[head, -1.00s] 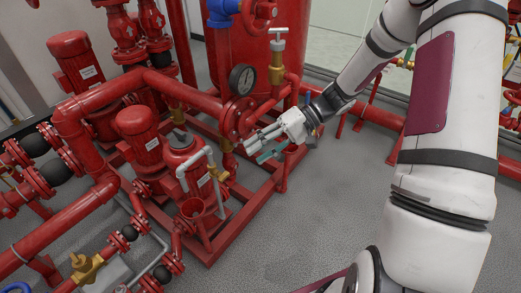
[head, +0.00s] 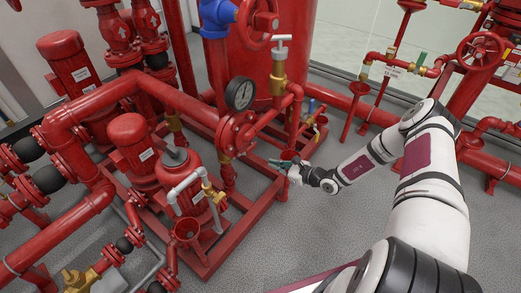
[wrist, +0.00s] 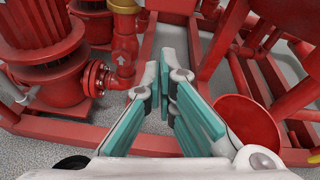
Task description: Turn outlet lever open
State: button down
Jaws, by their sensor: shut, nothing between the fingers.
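My gripper (head: 285,165) is low beside the red skid frame, right of the pressure gauge and its red pipework. In the wrist view its teal-padded fingers (wrist: 166,75) are together, with nothing held. A small valve with a blue handle (head: 312,105) is on brass fittings at the base of the red tank, above my gripper. A green-handled lever (head: 421,58) is on a red pipe at the upper right. A brass valve (head: 214,194) is on the small pump's grey pipe. I cannot tell which is the outlet lever. My gripper touches none of these.
The red skid frame (wrist: 143,140) crosses below the fingers in the wrist view. A red pump body (wrist: 38,40) is at left there and a red funnel (wrist: 248,120) at right. The pressure gauge (head: 240,93) stands among pipes. Grey floor is open right of the skid.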

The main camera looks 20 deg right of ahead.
jog(key=w+a+f+m+b, duration=0.2)
jog(key=w+a+f+b, duration=0.25)
jog(key=w, duration=0.35)
jog(key=shift+a+r, duration=0.2)
jog(key=shift+r, duration=1.45)
jog(key=shift+r+n+h, duration=0.1)
jog(key=shift+n+h, duration=0.2)
jog(key=shift+r+p, duration=0.2)
jog(key=shift+p, duration=0.45)
